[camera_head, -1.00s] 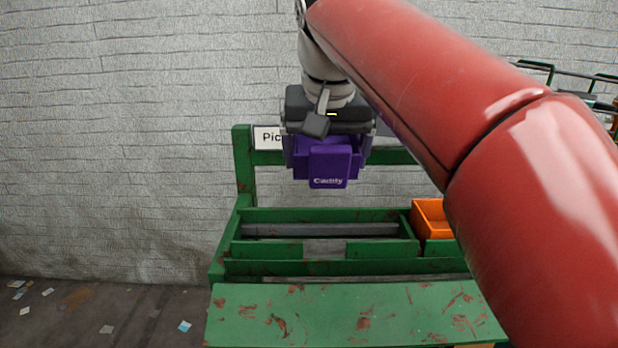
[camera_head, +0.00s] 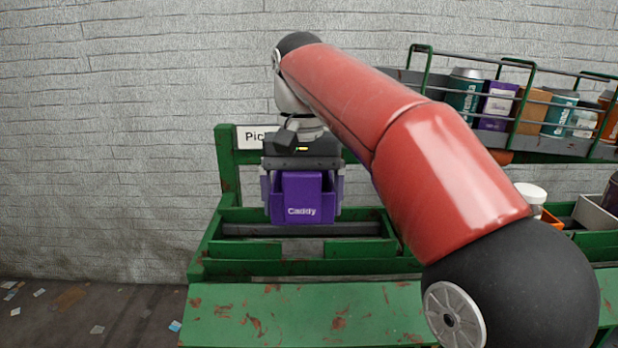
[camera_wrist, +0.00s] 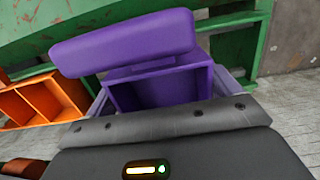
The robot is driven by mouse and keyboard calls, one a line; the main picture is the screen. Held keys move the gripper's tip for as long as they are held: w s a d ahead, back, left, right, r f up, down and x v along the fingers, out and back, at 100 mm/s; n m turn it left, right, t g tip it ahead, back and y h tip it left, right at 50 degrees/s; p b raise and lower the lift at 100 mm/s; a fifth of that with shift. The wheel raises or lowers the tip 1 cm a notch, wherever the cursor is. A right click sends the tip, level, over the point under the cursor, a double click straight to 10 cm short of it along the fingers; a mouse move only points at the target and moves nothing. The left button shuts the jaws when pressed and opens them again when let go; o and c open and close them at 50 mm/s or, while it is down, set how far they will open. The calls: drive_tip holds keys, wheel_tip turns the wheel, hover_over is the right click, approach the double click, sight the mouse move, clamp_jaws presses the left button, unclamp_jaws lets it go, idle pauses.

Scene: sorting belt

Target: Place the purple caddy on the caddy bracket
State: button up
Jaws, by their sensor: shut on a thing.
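The purple caddy (camera_head: 302,198), marked "Caddy", hangs upright in my gripper (camera_head: 302,185), which is shut on it with a finger at each side. In the head view it is in front of the left bay of the green bench, just above or at a grey bar (camera_head: 305,229); I cannot tell whether they touch. In the wrist view the caddy (camera_wrist: 160,85) fills the middle, its open inside facing the camera. I cannot tell for sure which part is the caddy bracket; the grey bar lies in the bay under the caddy.
The green bench (camera_head: 300,310) has a wide sloping front board. An orange bin (camera_wrist: 45,100) stands beside the bay. A raised rack (camera_head: 480,140) with cans and boxes is at the right. A white-capped bottle (camera_head: 531,195) stands behind my arm. The sign (camera_head: 255,137) is partly hidden.

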wheel_tip(320, 180, down, 4)
drive_tip(key=shift+f+b, duration=0.2)
drive_tip(key=shift+b, duration=0.25)
drive_tip(key=shift+f+b, duration=0.65)
drive_tip(key=shift+b, duration=0.1)
drive_tip(key=shift+f+b, duration=0.3)
drive_tip(key=shift+f, duration=0.25)
drive_tip(key=o, duration=0.9)
drive_tip(key=shift+c, duration=0.2)
